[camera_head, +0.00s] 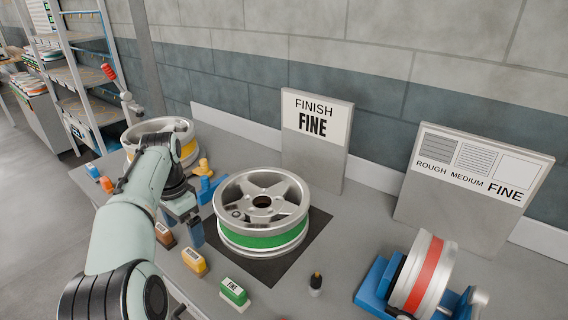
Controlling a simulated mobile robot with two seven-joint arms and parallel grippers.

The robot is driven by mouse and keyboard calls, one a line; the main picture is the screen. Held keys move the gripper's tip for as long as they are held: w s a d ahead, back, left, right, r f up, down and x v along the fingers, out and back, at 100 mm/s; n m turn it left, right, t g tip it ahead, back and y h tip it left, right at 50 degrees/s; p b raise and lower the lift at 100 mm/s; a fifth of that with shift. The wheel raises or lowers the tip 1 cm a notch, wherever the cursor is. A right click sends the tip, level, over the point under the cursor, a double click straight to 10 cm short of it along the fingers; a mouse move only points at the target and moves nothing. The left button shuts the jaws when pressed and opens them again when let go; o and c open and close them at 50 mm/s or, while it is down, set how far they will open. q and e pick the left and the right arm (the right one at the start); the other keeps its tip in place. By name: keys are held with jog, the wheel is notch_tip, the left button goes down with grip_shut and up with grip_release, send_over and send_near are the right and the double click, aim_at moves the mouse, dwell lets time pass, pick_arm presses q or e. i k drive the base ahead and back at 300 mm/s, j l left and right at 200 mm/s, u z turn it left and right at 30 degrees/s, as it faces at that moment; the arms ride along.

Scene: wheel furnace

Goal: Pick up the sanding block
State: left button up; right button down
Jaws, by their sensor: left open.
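Three small labelled sanding blocks sit near the front of the grey bench. The green one (235,292) reads FINE, the yellow one (194,263) is left of it, and the brown one (164,235) is farther left. The labels of the yellow and brown blocks are too small to read. My left gripper (183,228) is open with its fingers pointing down, near the brown and yellow blocks and left of the wheel. I see nothing held in it. My right gripper is not in view.
A silver wheel (262,204) with a green band lies on a dark mat (315,240). A red-banded wheel (424,272) stands in a blue holder at right. A FINISH FINE sign (316,150) and a ROUGH, MEDIUM, FINE board (450,208) lean by the wall. A small black-topped bottle (316,285) stands ahead.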

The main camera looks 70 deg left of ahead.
aim_at(234, 293)
jog(key=k, duration=1.5)
